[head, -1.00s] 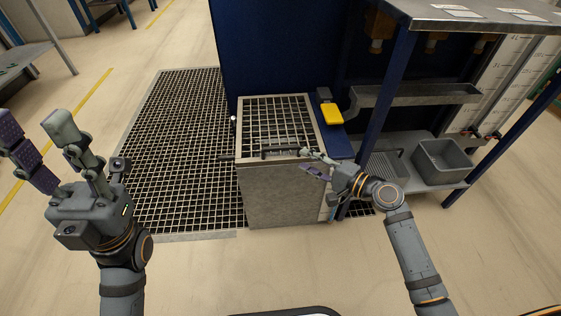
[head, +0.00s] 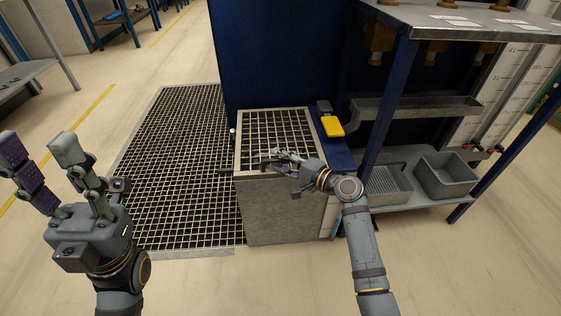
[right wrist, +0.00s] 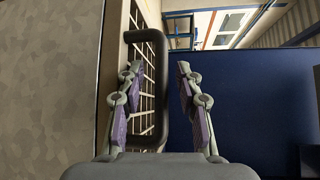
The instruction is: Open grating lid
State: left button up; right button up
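The grating lid (head: 277,126) is a metal grid in a light frame. It lies flat on top of a grey box (head: 280,212). A dark bar handle (right wrist: 161,92) runs along its near edge and is partly covered by my fingers in the head view. My right gripper (head: 279,159) is at this handle. In the right wrist view the right gripper (right wrist: 158,82) has its fingers apart, with the handle bar between them and a gap to the right finger. Contact with the left finger is unclear. My left gripper (head: 40,145) is open and empty, far left of the box.
A floor grating (head: 175,170) lies left of the box. A blue panel (head: 275,50) stands behind it. A yellow item (head: 332,126) sits right of the lid. A shelf with a grey bin (head: 446,174) is further right. Open floor lies in front.

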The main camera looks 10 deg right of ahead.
grip_shut()
jog(key=shift+r, duration=0.15)
dwell(0.4)
